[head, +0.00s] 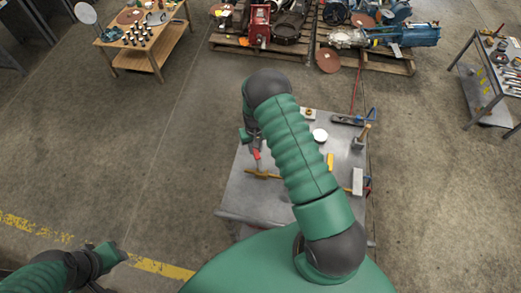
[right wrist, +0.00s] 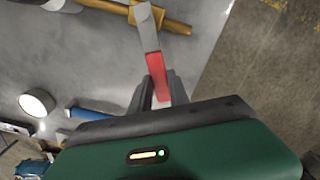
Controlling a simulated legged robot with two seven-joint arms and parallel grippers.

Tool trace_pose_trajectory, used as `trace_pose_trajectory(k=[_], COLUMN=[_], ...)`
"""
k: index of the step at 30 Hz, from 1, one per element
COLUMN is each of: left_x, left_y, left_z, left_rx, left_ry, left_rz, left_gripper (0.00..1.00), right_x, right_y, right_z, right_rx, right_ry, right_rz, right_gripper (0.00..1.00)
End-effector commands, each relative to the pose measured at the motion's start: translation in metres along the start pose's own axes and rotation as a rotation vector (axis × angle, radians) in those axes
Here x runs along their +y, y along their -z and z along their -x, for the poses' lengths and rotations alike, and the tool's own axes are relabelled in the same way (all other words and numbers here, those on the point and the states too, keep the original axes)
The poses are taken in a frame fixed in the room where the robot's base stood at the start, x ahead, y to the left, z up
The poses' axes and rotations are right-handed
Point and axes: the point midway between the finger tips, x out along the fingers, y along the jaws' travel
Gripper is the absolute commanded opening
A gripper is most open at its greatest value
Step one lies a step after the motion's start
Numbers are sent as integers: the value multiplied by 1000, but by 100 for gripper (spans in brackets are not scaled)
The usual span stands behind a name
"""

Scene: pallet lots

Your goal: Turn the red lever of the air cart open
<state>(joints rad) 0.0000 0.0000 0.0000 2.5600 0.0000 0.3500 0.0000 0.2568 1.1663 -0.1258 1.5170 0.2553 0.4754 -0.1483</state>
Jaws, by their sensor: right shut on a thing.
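The air cart (head: 240,190) is a grey metal-topped cart in the middle of the head view, partly hidden behind my right arm. Its red lever (head: 257,154) stands near the left side of the top, at a brass pipe (head: 262,175). In the right wrist view the lever shows a red grip (right wrist: 156,68) and a grey shank meeting the brass pipe (right wrist: 175,24). My right gripper (right wrist: 161,90) is shut on the red end of the lever, one finger on each side. My left gripper (head: 116,254) is low at the left, away from the cart; its fingers are unclear.
A white round thing (head: 320,135) and a wood-handled tool (head: 362,135) are on the cart. Behind are pallets of machinery (head: 262,45), a wooden table (head: 140,58) at left and a grey cart (head: 468,95) at right. The floor between is clear.

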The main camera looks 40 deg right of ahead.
Motion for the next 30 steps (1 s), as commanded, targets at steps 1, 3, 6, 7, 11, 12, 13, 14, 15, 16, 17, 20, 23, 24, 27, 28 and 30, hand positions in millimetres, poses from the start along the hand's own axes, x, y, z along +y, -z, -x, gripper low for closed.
trace_pose_trajectory(k=[1,3,6,7,11,12,13,14,15,16,17,20,23,24,27,28,30], left_x=[0,0,0,0,0,0,0,0,0,0,0,0,0,0,0,0,0], left_y=[-2,-3,-4,-4,-6,-6,-6,-6,-7,-7,-7,-8,-8,-8,-8,-8,-8], left_z=[-7,-11,-16,-18,-24,-25,-26,-27,-28,-29,-30,-32,-33,-34,-34,-34,-35], left_rx=[0,0,0,0,0,0,0,0,0,0,0,0,0,0,0,0,0], left_ry=[0,0,0,0,0,0,0,0,0,0,0,0,0,0,0,0,0], left_rz=[0,0,0,0,0,0,0,0,0,0,0,0,0,0,0,0,0], left_gripper=[37,37,37,37,37,37,37,37,37,37,37,37,37,37,37,37,37], right_x=[-4,-10,-18,-21,-31,-35,-37,-40,-42,-45,-47,-54,-60,-62,-68,-69,-71], right_y=[6,6,4,4,0,-1,-2,-3,-4,-6,-7,-12,-17,-19,-24,-25,-28], right_z=[0,0,0,1,1,1,2,2,2,2,2,2,3,2,3,3,3], right_rx=[16,16,16,16,16,16,17,17,16,16,17,17,16,15,16,16,16], right_ry=[-1,0,-1,-1,-2,-1,-2,-2,-3,-2,-2,-3,-3,-3,-3,-4,-4], right_rz=[43,109,206,234,358,396,425,454,491,521,548,644,733,767,846,868,914], right_gripper=[0,0,0,0,0,0,0,0,0,0,0,0,0,0,0,0,0])
